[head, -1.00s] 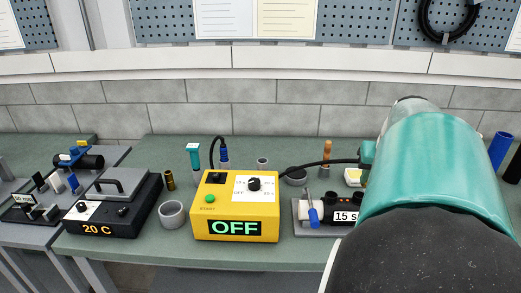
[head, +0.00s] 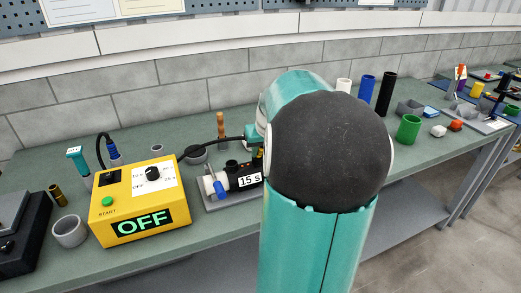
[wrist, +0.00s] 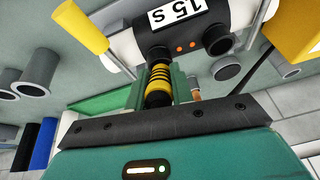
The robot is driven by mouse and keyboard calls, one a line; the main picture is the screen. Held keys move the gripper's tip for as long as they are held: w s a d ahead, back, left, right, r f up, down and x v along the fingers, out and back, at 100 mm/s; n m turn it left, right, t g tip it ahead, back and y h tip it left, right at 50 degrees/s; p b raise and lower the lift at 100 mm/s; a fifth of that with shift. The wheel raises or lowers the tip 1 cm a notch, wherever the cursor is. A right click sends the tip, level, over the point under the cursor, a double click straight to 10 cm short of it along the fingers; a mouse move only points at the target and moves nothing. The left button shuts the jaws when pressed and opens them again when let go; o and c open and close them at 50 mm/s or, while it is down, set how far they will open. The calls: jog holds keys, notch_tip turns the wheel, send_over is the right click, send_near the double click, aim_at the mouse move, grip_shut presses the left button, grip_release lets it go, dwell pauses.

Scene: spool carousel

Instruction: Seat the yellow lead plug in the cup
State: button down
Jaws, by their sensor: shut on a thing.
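The yellow plug (wrist: 158,88), ringed in black, stands between the jaws of my gripper (wrist: 160,98) in the wrist view. My gripper is shut on it. The plug's far end lines up in the picture with the black part of the 15 s unit (wrist: 165,38); I cannot tell whether they touch. A grey cup (wrist: 224,68) is right of the plug and apart from it; it also shows in the head view (head: 194,156). Other cups are in view, and the frames do not show which is meant.
The yellow OFF box (head: 133,203) stands left of the 15 s unit (head: 240,178). A black cable (head: 212,144) runs from the box towards my arm. More grey cups (wrist: 38,72) and a blue cylinder (wrist: 42,145) are left in the wrist view.

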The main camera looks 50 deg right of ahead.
jog(key=shift+f, duration=0.15)
jog(key=c, duration=1.2)
grip_release()
jog(key=v, duration=1.3)
jog(key=shift+r, duration=0.35)
jog(key=shift+a, duration=0.15)
